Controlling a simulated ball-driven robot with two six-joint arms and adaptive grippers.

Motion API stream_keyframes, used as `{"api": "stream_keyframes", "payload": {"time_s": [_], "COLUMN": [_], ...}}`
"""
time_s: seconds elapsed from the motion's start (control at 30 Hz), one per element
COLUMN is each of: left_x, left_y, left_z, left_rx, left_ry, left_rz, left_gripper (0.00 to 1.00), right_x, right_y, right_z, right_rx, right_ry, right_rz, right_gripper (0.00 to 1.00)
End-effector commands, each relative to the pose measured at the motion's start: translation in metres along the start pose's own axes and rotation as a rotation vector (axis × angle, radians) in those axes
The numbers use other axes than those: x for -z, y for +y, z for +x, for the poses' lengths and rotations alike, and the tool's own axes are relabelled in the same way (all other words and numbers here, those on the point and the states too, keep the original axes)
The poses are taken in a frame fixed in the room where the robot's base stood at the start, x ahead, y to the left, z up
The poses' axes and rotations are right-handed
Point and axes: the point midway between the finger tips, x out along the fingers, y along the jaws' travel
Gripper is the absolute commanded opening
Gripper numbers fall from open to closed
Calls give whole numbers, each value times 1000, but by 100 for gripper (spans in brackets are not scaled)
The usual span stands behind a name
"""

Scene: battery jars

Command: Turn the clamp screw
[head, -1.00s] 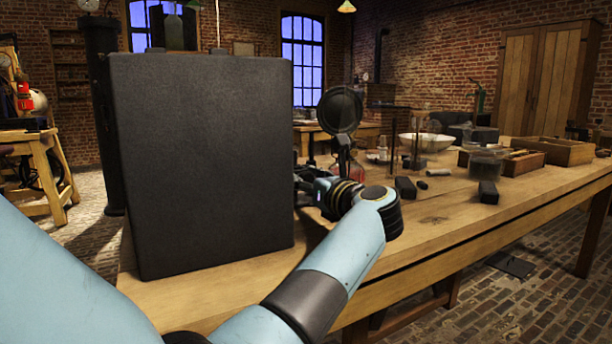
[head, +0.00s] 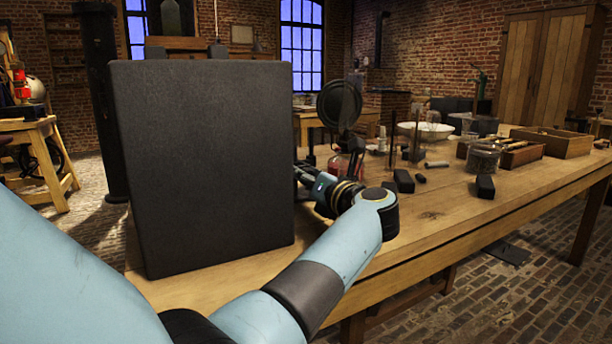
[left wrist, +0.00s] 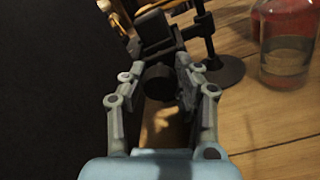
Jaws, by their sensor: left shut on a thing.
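In the left wrist view my left gripper (left wrist: 160,90) has its two fingers closed around a dark round piece, which looks like the clamp screw's knob (left wrist: 158,76). A dark clamp block (left wrist: 153,38) sits just beyond the fingertips. In the head view my left gripper (head: 306,176) reaches behind the right edge of a large black panel (head: 205,165), and its fingertips and the screw are largely hidden there. My right gripper is not in view.
A round black disc on a stand (head: 338,103) rises beside the gripper. A glass jar with red content (left wrist: 287,38) stands close by on the right. Dark blocks (head: 404,181), a white bowl (head: 426,132) and wooden trays (head: 552,143) stand farther right. The table's front edge is clear.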

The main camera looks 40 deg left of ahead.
Motion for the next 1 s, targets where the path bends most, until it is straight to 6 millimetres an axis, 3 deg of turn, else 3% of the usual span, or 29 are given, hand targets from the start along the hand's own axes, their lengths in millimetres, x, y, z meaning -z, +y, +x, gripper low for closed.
{"api": "stream_keyframes", "payload": {"time_s": [0.2, 0.23, 0.4, 0.57, 0.73, 1.0], "left_x": [0, 0, 0, 0, -4, -48], "left_y": [0, 0, 0, 0, 2, 24], "left_z": [0, 0, 0, 0, 0, 0], "left_rx": [1, 1, 1, 0, 0, -1], "left_ry": [-1, -1, -1, 0, -1, -2], "left_rz": [-1, -1, -2, -2, -4, -7], "left_gripper": [0, 34, 56, 56, 56, 56], "right_x": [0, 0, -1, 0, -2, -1], "right_y": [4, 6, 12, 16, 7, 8], "right_z": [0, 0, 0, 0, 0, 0], "right_rx": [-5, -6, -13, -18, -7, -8], "right_ry": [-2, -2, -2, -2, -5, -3], "right_rz": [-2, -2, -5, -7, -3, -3], "right_gripper": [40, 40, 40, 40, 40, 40]}}
